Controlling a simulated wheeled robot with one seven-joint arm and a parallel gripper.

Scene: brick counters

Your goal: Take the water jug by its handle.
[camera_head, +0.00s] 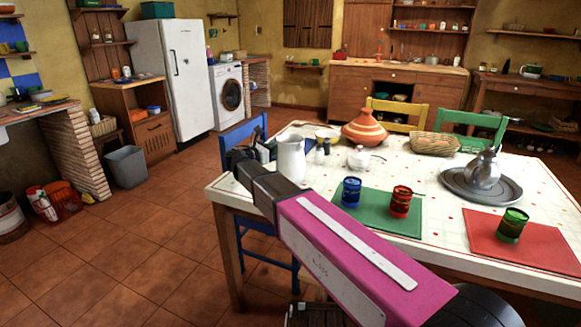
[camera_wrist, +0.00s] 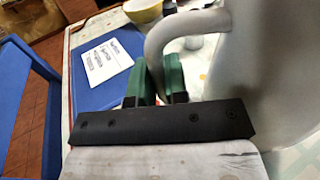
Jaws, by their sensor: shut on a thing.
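The table (camera_head: 460,262) also holds small shakers (camera_head: 319,156), a white lidded pot (camera_head: 361,158), a terracotta tagine (camera_head: 364,130) and a yellow bowl (camera_wrist: 143,9) near the jug. A blue chair (camera_head: 246,136) stands close on the left. Open tiled floor lies left of the table.

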